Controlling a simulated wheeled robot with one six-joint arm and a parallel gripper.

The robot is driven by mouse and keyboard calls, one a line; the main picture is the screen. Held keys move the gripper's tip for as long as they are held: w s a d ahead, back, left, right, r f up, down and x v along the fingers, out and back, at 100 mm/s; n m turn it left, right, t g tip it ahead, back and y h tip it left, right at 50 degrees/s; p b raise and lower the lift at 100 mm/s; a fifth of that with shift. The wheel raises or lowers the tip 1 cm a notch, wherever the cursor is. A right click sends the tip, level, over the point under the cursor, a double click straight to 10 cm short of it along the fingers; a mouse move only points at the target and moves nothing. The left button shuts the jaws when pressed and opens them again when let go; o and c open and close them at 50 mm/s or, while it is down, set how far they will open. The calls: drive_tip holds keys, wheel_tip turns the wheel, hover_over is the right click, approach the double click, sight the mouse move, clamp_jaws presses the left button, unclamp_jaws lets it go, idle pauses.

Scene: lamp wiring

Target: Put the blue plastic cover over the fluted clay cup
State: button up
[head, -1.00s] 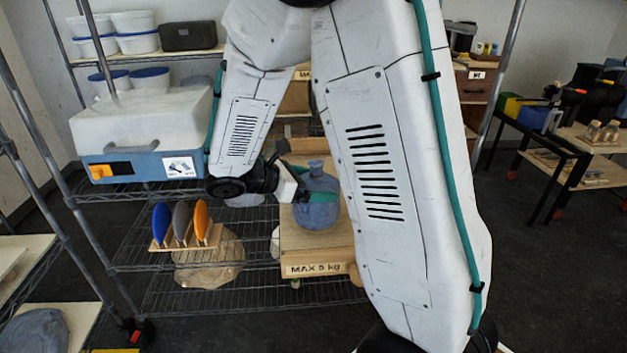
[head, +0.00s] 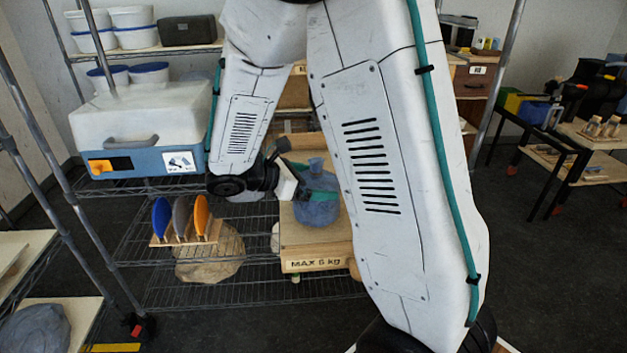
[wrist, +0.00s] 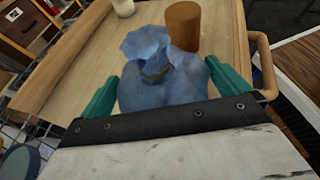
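The blue plastic cover (head: 317,212) stands upright on a wooden trolley top, with a wide body, narrow neck and flared top. In the wrist view the cover (wrist: 150,50) lies between the two green fingers of my gripper (wrist: 165,90). The fingers are wide apart, one on each side of its body; I cannot tell whether they press on it. In the head view my gripper (head: 318,196) reaches it from the left. A smooth brown cylinder (wrist: 183,27) stands just behind it. No fluting shows, and I cannot tell whether a cup is under the cover.
The trolley (head: 320,264) is labelled MAX 5 kg. A small whitish cup (wrist: 122,7) stands at its far end. A wire shelf to the left holds a blue-white case (head: 140,135) and a rack of coloured discs (head: 180,222). Bare trolley top lies left of the cover in the wrist view.

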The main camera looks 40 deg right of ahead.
drive_tip(key=v, duration=0.8)
drive_tip(key=s+a+r+m+t+y, duration=0.3)
drive_tip(key=s+r+m+t+y, duration=0.1)
drive_tip(key=s+r+m+y, duration=0.3)
drive_tip(key=s+a+r+m+t+y, duration=0.4)
drive_tip(key=s+r+m+t+y, duration=0.15)
drive_tip(key=s+m, duration=0.2)
drive_tip(key=s+f+g, duration=0.5)
drive_tip(key=s, duration=0.2)
drive_tip(key=shift+m, duration=0.35)
drive_tip(key=shift+f+y, duration=0.1)
drive_tip(key=shift+y, duration=0.15)
